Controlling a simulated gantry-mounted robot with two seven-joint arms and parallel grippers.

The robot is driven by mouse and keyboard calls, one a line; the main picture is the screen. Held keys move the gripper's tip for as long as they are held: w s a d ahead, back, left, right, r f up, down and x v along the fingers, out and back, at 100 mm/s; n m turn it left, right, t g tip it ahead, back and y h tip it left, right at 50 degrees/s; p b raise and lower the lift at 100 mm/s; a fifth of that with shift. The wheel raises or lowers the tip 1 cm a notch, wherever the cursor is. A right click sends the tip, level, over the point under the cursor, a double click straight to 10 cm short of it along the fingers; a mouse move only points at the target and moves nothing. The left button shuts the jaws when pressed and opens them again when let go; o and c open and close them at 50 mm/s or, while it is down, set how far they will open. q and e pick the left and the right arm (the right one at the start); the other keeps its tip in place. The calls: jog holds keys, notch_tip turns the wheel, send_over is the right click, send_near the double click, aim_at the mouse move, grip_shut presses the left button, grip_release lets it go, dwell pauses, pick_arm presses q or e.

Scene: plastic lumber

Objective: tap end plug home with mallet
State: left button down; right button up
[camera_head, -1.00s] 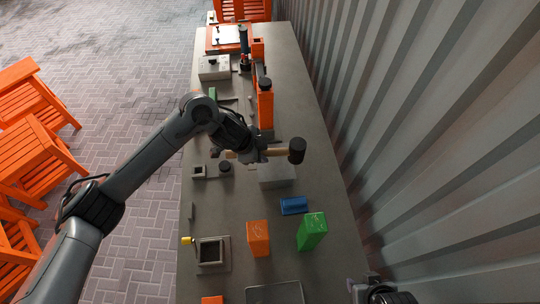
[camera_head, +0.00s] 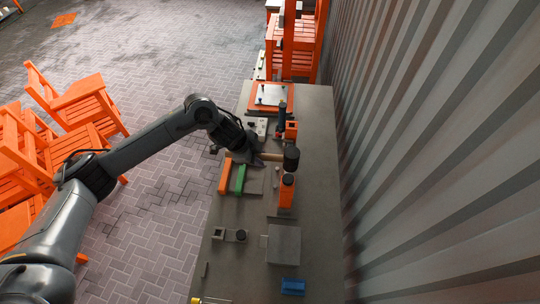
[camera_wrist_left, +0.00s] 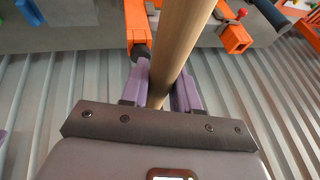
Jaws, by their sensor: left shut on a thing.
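My left gripper (camera_head: 257,158) is shut on the wooden handle of the mallet (camera_head: 273,157). The mallet's black head (camera_head: 291,158) points right and appears just beyond the upright orange lumber piece (camera_head: 286,194) in the head view. A dark end plug (camera_head: 288,179) shows at the top of that piece; how deep it sits I cannot tell. In the left wrist view, purple fingers (camera_wrist_left: 162,92) flank the mallet handle (camera_wrist_left: 178,40); the orange piece (camera_wrist_left: 136,22) with its dark end (camera_wrist_left: 140,51) is left of the handle. My right gripper is not in view.
Orange and green strips (camera_head: 240,178) lie left of the orange piece. A grey block (camera_head: 284,244) and a blue block (camera_head: 293,286) are nearer. A small orange block (camera_head: 291,130) and an orange-edged board (camera_head: 271,96) are farther. A corrugated wall (camera_head: 420,160) borders the right.

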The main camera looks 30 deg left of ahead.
pick_arm(q)
jog(key=shift+r, duration=0.4)
jog(key=shift+f+b, duration=0.45)
jog(key=shift+f, duration=0.15)
notch_tip(320, 180, down, 4)
jog(key=b, duration=0.4)
jog(key=shift+f, duration=0.1)
